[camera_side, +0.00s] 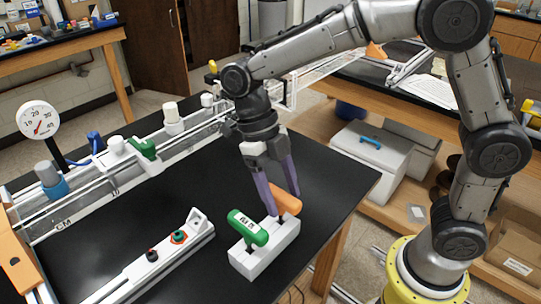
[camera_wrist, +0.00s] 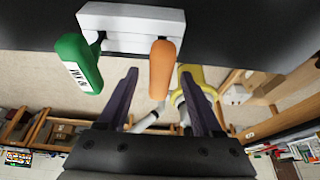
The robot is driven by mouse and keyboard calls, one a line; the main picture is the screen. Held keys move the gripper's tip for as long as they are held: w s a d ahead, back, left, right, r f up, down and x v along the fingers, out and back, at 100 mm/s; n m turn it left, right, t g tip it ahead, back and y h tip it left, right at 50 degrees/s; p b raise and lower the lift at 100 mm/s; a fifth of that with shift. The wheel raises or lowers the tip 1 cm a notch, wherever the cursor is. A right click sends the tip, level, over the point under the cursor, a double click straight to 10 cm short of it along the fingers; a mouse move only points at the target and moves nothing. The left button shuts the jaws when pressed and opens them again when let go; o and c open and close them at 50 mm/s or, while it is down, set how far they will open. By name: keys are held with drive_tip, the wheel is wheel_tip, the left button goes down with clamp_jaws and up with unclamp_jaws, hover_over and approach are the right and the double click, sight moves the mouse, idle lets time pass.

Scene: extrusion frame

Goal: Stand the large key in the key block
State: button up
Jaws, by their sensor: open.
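The white key block (camera_side: 262,256) stands on the black table in the side view; it also shows at the top of the wrist view (camera_wrist: 130,17). A green-handled key (camera_side: 247,228) with a printed label stands in its nearer part. An orange-handled key (camera_side: 286,201) stands at its far end. I cannot tell for certain which key is the large one. My gripper (camera_side: 282,206) is open and points down at the orange handle, with one finger on each side. In the wrist view the orange handle (camera_wrist: 162,68) lies between the fingertips, with gaps visible.
A white rail with green and dark knobs (camera_side: 165,250) lies left of the block. A long white track with a CM scale (camera_side: 110,185) and a round dial gauge (camera_side: 38,119) stand farther left. The table's right edge is close to the block.

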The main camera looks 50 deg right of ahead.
drive_tip(key=v, duration=0.9)
drive_tip(key=shift+w+r, duration=0.2)
drive_tip(key=shift+r, duration=0.1)
drive_tip(key=s+d+r+m+t+y, duration=0.1)
drive_tip(key=s+d+r+m+t, duration=0.3)
drive_tip(key=s+d+r+m, duration=0.5)
drive_tip(key=s+d+f+m+t, duration=0.1)
drive_tip(key=f+m, duration=0.3)
drive_tip(key=m, duration=0.5)
drive_tip(key=s+d+f+m+t, duration=0.2)
drive_tip(key=s+f+m+t, duration=0.1)
drive_tip(key=m, duration=0.6)
drive_tip(key=s+d+f+m+t+h, duration=0.1)
drive_tip(key=s+d+f+m+t, duration=0.1)
drive_tip(key=m, duration=0.7)
wheel_tip(320, 180, down, 3)
drive_tip(key=shift+s+d+r, duration=0.1)
drive_tip(key=shift+s+d, duration=0.15)
drive_tip(key=shift+s, duration=0.25)
